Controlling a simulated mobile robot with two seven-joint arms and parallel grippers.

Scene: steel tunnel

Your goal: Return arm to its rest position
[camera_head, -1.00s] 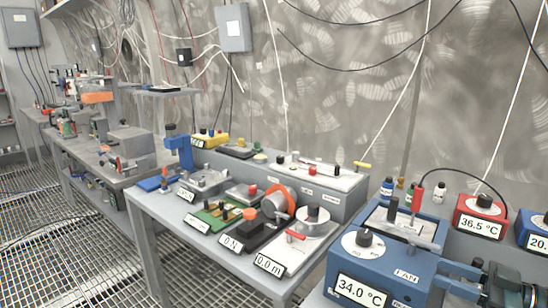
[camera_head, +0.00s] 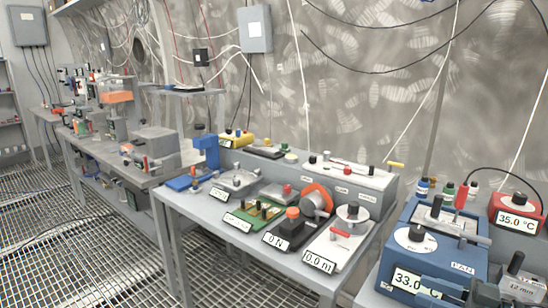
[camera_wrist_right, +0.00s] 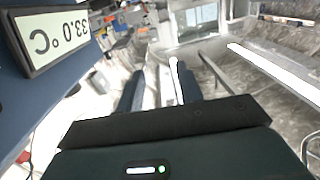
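My right gripper (camera_head: 436,291) is at the lower right of the head view, in front of the blue fan box (camera_head: 425,252). Its dark blue fingers also show in the right wrist view (camera_wrist_right: 158,88), spread apart with nothing held between them. The box's display (camera_head: 410,281) reads 33.0 °C and shows close at the upper left of the wrist view (camera_wrist_right: 58,35). I cannot tell the exact gap between the gripper and the box. My left gripper is not in view.
A grey table (camera_head: 205,218) with several instruments stands left of the blue box. A red temperature unit (camera_head: 517,220) is at the right. A grey wall (camera_head: 350,90) runs behind. The grated floor (camera_head: 90,240) at the left is open.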

